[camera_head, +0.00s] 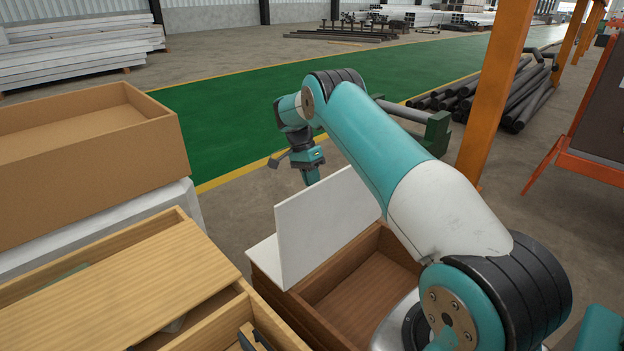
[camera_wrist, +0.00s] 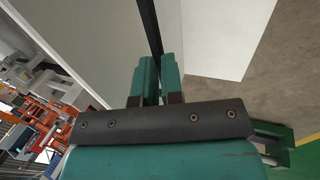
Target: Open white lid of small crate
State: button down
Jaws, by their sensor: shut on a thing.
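The small crate (camera_head: 345,298) is brown wood, and its open, empty-looking inside shows in the head view. Its white lid (camera_head: 325,228) stands raised, roughly upright, at the crate's left side. A second white piece (camera_head: 266,262) lies flat beside it at the left rim. My gripper (camera_head: 312,180) is at the lid's upper edge, behind it in the head view, so the fingertips are partly hidden. In the wrist view the teal fingers (camera_wrist: 158,72) are close together with a dark strip between them, and pale panels (camera_wrist: 222,38) lie on both sides. The gripper is shut on the lid.
A wooden box with a sliding-looking top (camera_head: 120,285) stands to the left of the crate. A larger cardboard-coloured box (camera_head: 90,165) is behind it. The floor behind the lid is clear.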

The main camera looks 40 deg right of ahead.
jog(key=c, duration=1.2)
grip_release()
jog(key=shift+s+d+f, duration=0.15)
jog(key=shift+d+f, duration=0.05)
jog(key=shift+f, duration=0.35)
jog(key=shift+s+d+f, duration=0.15)
jog(key=shift+f, duration=0.4)
jog(key=shift+o, duration=0.2)
jog(key=shift+w+a+r, duration=0.1)
jog(key=shift+a+r, duration=0.1)
jog(key=shift+a, duration=0.1)
jog(key=shift+r, duration=0.4)
notch_tip(320, 180, up, 19)
jog(key=p, duration=1.4)
jog(key=shift+d, duration=0.1)
